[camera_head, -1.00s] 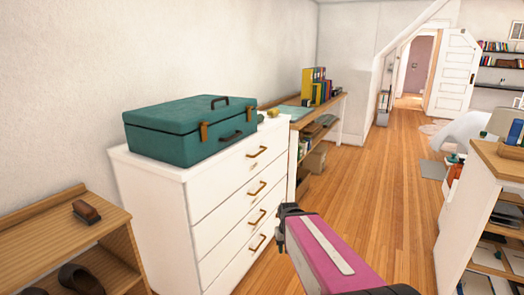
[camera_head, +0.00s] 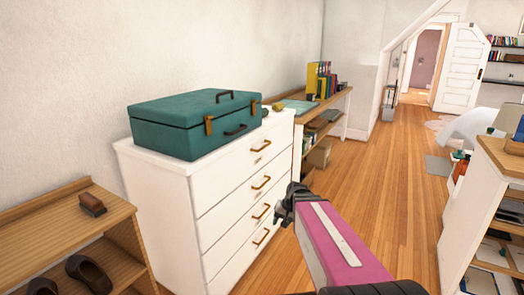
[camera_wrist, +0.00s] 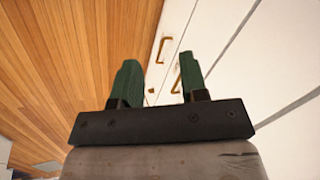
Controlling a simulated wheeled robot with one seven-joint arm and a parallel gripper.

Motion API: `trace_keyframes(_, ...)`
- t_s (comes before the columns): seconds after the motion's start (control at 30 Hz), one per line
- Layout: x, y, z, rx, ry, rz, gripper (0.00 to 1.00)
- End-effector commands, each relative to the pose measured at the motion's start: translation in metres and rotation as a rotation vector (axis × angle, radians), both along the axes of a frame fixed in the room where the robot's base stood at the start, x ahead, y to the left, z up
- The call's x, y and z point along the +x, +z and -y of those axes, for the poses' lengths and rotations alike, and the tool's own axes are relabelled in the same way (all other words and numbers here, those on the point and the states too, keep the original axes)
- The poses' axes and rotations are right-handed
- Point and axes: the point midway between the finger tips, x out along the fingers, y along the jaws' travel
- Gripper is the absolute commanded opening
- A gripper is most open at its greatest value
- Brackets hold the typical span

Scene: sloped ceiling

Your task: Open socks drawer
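A white chest of drawers (camera_head: 165,205) stands against the wall, with several drawers stacked in its front. Each drawer front has a brass handle, among them the top one (camera_head: 260,146) and the lowest one (camera_head: 261,236). All drawers look shut. I cannot tell which one is the socks drawer; a small mark under the top handle is too small to read. My gripper (camera_head: 284,205) is in front of the chest's right side, apart from it. In the wrist view my gripper (camera_wrist: 160,78) is open and empty, with brass handles (camera_wrist: 163,48) beyond its green fingers.
A teal case (camera_head: 190,125) lies on top of the chest. A wooden shoe shelf (camera_head: 45,225) with dark shoes is at left. A desk with binders (camera_head: 320,82) stands behind. A white shelf unit (camera_head: 470,205) is at right. Wooden floor (camera_head: 385,190) between is clear.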

Motion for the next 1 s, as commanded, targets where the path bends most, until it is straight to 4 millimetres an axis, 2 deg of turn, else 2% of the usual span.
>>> trace_keyframes(0.03, 0.03, 0.011, -0.002, 0.075, -0.036, 0.028, 0.4)
trace_keyframes(0.17, 0.088, 0.051, -0.007, 0.291, -0.128, 0.101, 0.4)
trace_keyframes(0.3, 0.151, 0.107, -0.003, 0.531, -0.221, 0.185, 0.4)
trace_keyframes(0.4, 0.189, 0.149, 0.006, 0.691, -0.277, 0.239, 0.4)
trace_keyframes(0.5, 0.217, 0.187, 0.017, 0.822, -0.32, 0.284, 0.4)
trace_keyframes(0.6, 0.234, 0.213, 0.025, 0.913, -0.347, 0.312, 0.4)
trace_keyframes(0.7, 0.242, 0.228, 0.03, 0.964, -0.36, 0.329, 0.4)
trace_keyframes(0.87, 0.249, 0.231, 0.025, 0.983, -0.366, 0.333, 0.4)
trace_keyframes(1.0, 0.26, 0.227, 0.009, 0.982, -0.364, 0.331, 0.4)
